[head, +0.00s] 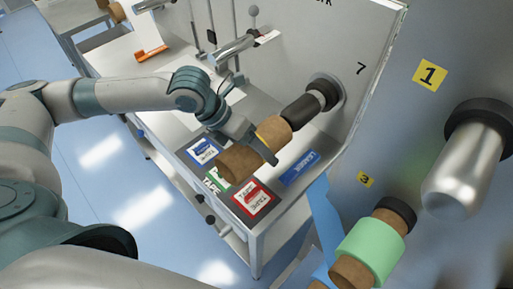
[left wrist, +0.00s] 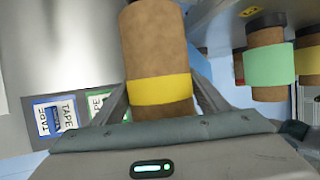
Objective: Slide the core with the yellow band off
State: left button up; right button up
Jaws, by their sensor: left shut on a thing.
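The brown core (head: 238,165) with a yellow band is at the outer end of a dark shaft (head: 303,112) that sticks out of the machine's wall near the figure 7. My left gripper (head: 262,147) is shut on this core, reaching over it from the left. In the left wrist view the core (left wrist: 155,45) lies between the two fingers, with the yellow band (left wrist: 160,90) close to the palm. A length of bare shaft shows between the core and the wall. How far the shaft runs inside the core is hidden. My right gripper is not in view.
Below the core, a bench ledge holds blue, green and red tape boxes (head: 253,201) and a blue item (head: 299,168). At right, a shaft holds a core with a green roll (head: 371,245), below a bare metal spindle (head: 462,175). A blue web hangs nearby.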

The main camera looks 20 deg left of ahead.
pick_arm(q)
jog(key=shift+s+a+p, duration=0.15)
jog(key=shift+s+a, duration=0.1)
jog(key=shift+s, duration=0.35)
jog(key=shift+s+a+p, duration=0.1)
jog(key=shift+s+a, duration=0.15)
jog(key=shift+s, duration=0.35)
jog(key=shift+s+a+p, duration=0.15)
jog(key=shift+s+a, duration=0.1)
jog(key=shift+s, duration=0.35)
